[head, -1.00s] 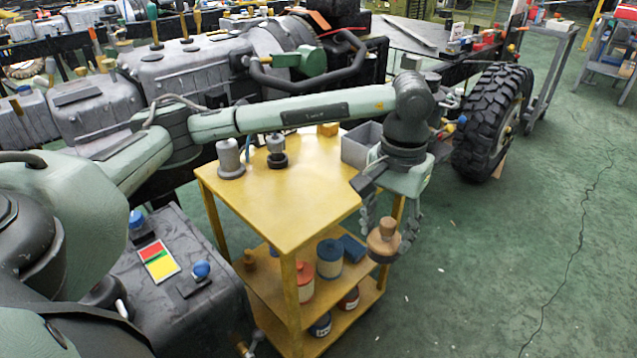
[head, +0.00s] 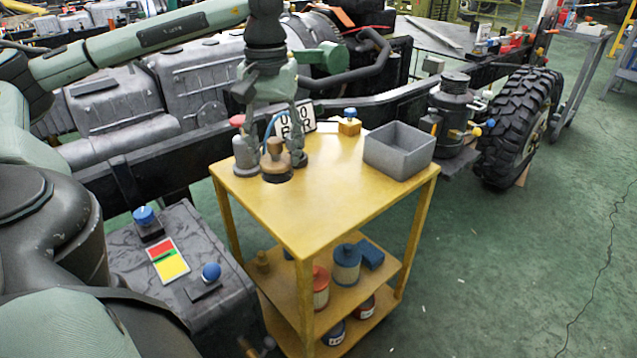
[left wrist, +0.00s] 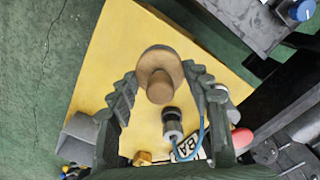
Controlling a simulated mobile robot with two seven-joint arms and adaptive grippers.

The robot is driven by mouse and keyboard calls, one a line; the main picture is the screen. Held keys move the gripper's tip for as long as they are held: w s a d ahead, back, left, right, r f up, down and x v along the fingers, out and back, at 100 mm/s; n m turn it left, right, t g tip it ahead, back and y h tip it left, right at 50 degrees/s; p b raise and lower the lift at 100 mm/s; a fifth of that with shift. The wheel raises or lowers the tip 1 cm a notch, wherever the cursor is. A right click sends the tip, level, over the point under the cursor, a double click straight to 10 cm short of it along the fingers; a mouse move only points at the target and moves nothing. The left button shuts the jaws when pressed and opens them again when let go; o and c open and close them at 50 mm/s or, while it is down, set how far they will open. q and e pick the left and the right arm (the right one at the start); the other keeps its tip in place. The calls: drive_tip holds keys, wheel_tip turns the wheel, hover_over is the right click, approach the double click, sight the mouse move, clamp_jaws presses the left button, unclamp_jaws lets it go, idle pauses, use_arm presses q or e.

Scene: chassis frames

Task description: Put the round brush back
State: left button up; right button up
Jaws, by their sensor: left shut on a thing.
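The round brush (head: 275,161), a tan wooden disc with a knob, is held by my left gripper (head: 283,150) over the back left part of the yellow cart top. In the left wrist view the brush (left wrist: 158,75) sits between the two dark jointed fingers of the left gripper (left wrist: 162,90). Whether the brush touches anything below is unclear. My right gripper is out of view.
On the yellow cart (head: 320,205) stand a grey stepped cylinder (head: 243,158) left of the gripper, a number plate (head: 297,118), a yellow block with a blue knob (head: 349,123) and an empty grey bin (head: 399,150). The front of the top is clear.

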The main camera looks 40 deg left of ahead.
use_arm(q)
drive_tip(key=w+d+f, duration=0.1)
drive_tip(key=w, duration=0.1)
drive_tip(key=w+d+f, duration=0.1)
drive_tip(key=w+f, duration=0.1)
drive_tip(key=w+d+f, duration=0.2)
drive_tip(key=shift+w+p, duration=0.4)
wheel_tip(320, 180, down, 3)
drive_tip(key=shift+f, duration=0.4)
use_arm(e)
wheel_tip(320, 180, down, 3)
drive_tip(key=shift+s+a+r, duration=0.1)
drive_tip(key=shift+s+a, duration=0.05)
use_arm(q)
drive_tip(key=shift+f, duration=0.15)
drive_tip(key=o, duration=1.1)
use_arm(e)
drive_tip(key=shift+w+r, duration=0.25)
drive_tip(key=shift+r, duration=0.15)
